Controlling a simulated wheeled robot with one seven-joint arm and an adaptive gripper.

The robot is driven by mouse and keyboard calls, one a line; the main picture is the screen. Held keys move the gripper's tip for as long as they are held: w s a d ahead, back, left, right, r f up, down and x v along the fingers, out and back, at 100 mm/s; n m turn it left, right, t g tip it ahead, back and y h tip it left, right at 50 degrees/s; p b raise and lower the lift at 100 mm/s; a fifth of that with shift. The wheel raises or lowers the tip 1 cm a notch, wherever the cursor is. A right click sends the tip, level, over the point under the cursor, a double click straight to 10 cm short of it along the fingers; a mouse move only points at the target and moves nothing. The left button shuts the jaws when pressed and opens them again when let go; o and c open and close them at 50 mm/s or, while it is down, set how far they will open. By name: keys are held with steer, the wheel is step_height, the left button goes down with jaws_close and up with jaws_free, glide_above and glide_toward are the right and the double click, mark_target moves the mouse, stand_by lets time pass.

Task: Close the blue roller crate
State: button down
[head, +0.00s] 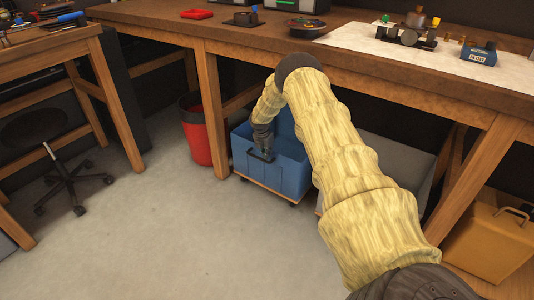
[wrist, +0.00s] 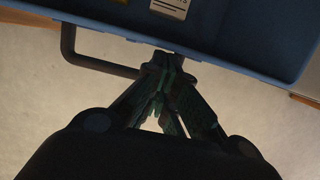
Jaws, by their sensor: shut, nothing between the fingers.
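The blue roller crate (head: 282,178) stands on a low wheeled wooden base under the workbench. Its top is open, and a blue panel (head: 287,124), apparently its raised lid, shows at the back, partly hidden by my arm. A dark bar handle (wrist: 68,45) sticks out from the crate's front wall. My gripper (head: 265,156) points down at the crate's front, by the handle. In the wrist view, my gripper (wrist: 168,62) is shut and empty, its tips overlapping the crate's front edge and the handle's end. I cannot tell whether they touch.
A red bin (head: 200,135) stands left of the crate, beside a wooden bench leg (head: 212,110). A grey box (head: 402,165) is to the right, partly behind my arm. The workbench top (head: 345,62) overhangs the crate. The concrete floor in front is clear.

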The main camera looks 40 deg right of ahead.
steer(key=s+a+r+p, duration=0.1)
steer(key=a+r+p, duration=0.2)
steer(key=a+r, duration=0.3)
step_height(320, 180, up, 4)
steer(key=shift+s+f, duration=0.15)
steer(key=shift+s, duration=0.1)
